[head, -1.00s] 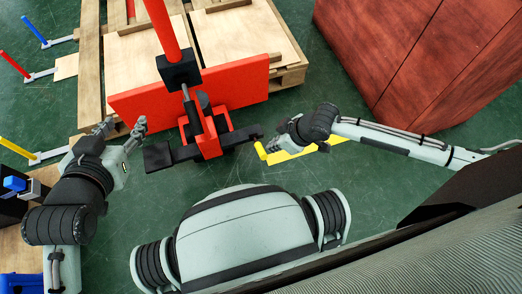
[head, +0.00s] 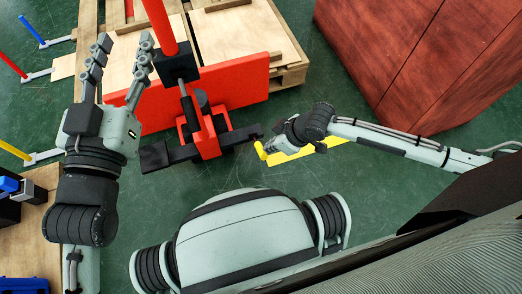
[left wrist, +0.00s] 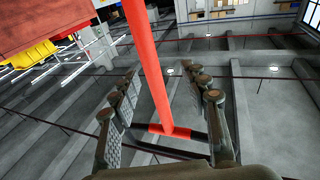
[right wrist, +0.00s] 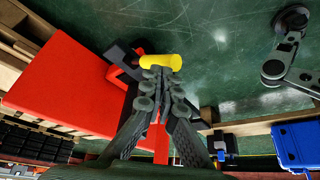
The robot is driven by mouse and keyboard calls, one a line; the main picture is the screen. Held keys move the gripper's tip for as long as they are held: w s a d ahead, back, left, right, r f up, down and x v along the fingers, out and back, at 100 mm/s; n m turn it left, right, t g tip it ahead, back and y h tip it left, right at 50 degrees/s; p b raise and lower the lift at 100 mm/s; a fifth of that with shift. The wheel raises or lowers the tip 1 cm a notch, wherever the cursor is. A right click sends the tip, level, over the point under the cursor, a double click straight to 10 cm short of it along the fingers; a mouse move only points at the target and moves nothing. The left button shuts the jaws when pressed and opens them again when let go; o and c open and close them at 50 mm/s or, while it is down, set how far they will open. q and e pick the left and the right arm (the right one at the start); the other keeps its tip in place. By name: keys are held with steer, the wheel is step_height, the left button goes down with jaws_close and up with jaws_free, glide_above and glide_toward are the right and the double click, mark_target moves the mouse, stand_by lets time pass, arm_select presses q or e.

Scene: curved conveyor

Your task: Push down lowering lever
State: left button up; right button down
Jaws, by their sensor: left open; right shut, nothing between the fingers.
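The red jack (head: 207,142) has a red handle pole (head: 160,25) rising from a black block, and a black bar across its base. A yellow lever end (head: 260,150) shows at the bar's right end. In the right wrist view, the yellow piece (right wrist: 161,62) lies crosswise at the tips of my shut right gripper (right wrist: 161,72); I cannot tell if they touch. That gripper (head: 272,146) is low beside the jack. My left gripper (head: 124,45) is open and empty, left of the pole. In its wrist view, the pole (left wrist: 150,70) appears between the fingers (left wrist: 165,95).
A wooden pallet (head: 222,35) with boards stands behind the red panel (head: 240,82). A large red-brown box (head: 425,50) stands at right. Coloured posts on feet (head: 15,150) line the left. A yellow strip (head: 300,154) lies near my right gripper. Green floor is clear at right.

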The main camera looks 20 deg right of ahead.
arm_select(q)
steer(key=s+a+r+t+h+b, duration=0.1)
steer(key=s+r+t+h+b, duration=0.1)
steer(key=s+r+t+b, duration=0.2)
steer(key=shift+s+r+t, duration=0.45)
steer(key=shift+r+t, duration=1.35)
steer(key=shift+r, duration=1.3)
arm_select(e)
steer(key=shift+x, duration=1.6)
steer(key=shift+f+b, duration=0.7)
steer(key=shift+f, duration=1.55)
arm_select(q)
steer(key=shift+f, duration=0.8)
steer(key=shift+r+p, duration=1.7)
arm_select(e)
steer(key=s+d+f+v, duration=0.1)
steer(key=v, duration=1.3)
steer(key=shift+s+d+r, duration=0.15)
steer(key=shift+s+d, duration=0.1)
